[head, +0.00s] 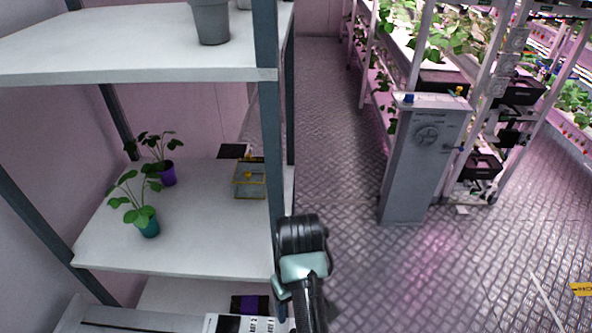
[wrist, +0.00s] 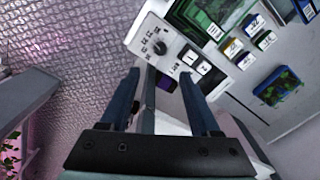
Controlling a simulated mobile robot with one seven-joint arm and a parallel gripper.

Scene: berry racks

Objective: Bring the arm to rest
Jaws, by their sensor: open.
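My gripper (wrist: 160,75) shows in the wrist view with its two dark fingers apart. Nothing is held between them. Past the fingertips is a white panel (wrist: 150,35) with a dial and switches; I cannot tell how far off it is. In the head view my arm stands at bottom centre, close in front of the shelf's post, and the gripper itself cannot be made out there.
A shelf rack (head: 110,250) at left holds a teal-potted plant (head: 149,226), a purple-potted plant (head: 166,174) and a yellowish box (head: 249,178). A grey cabinet (head: 420,170) stands at right before planted racks. The metal floor (head: 340,130) between is clear.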

